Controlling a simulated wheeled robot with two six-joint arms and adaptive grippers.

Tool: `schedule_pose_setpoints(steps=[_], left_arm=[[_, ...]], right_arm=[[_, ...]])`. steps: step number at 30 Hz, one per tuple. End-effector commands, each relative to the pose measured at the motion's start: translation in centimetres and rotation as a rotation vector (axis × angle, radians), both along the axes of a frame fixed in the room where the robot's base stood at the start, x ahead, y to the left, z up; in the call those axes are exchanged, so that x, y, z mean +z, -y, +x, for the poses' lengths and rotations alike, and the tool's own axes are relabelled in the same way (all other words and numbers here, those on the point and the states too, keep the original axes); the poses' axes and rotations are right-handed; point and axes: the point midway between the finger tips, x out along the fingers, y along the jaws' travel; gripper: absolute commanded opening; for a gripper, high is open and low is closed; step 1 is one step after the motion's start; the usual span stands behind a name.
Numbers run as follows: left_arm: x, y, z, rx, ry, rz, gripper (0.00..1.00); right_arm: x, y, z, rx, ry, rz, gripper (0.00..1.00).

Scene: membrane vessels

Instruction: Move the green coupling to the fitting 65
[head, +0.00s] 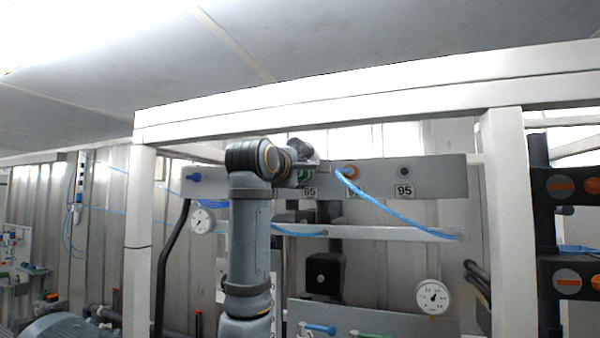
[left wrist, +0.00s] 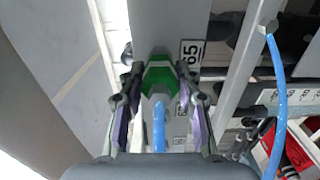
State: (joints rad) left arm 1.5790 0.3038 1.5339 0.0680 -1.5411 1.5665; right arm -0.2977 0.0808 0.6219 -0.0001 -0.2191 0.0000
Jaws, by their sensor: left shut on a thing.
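The green coupling (left wrist: 160,78) is between the two fingers of my left gripper (left wrist: 160,88) in the left wrist view, and the gripper is shut on it. In the head view a bit of green (head: 304,174) shows at the gripper (head: 306,166), in front of the grey panel. The label 65 (head: 310,192) is just below it, and also shows close beside the coupling in the left wrist view (left wrist: 190,53). Fitting 65 itself is hidden behind the gripper and coupling. I cannot tell whether the coupling is seated on it. My right gripper is not in view.
An orange ring (head: 352,170) with a blue hose (head: 390,211) is to the right on the panel (head: 440,178). A dark fitting (head: 404,171) above label 95 (head: 404,191) is farther right. White frame beams (head: 505,220) surround the panel. A gauge (head: 433,296) sits below.

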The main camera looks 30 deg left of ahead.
Motion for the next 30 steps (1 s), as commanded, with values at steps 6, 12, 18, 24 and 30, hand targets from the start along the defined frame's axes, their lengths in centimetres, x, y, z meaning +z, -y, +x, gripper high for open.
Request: schedule_pose_setpoints(steps=[6,12,18,24,30], left_arm=[[-0.02,-0.01,0.0,0.0,0.0,0.0,0.0],[-0.01,-0.01,-0.01,0.0,0.0,0.0,0.0],[-0.02,0.01,-0.01,0.0,0.0,0.0,0.0],[0.04,0.01,0.0,0.0,0.0,0.0,0.0],[0.05,0.01,-0.01,0.0,0.0,0.0,0.0]], right_arm=[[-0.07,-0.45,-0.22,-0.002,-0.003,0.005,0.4],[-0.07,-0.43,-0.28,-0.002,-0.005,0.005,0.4],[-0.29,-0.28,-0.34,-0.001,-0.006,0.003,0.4],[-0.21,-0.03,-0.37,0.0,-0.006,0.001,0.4],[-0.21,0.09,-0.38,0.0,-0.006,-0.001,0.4]])
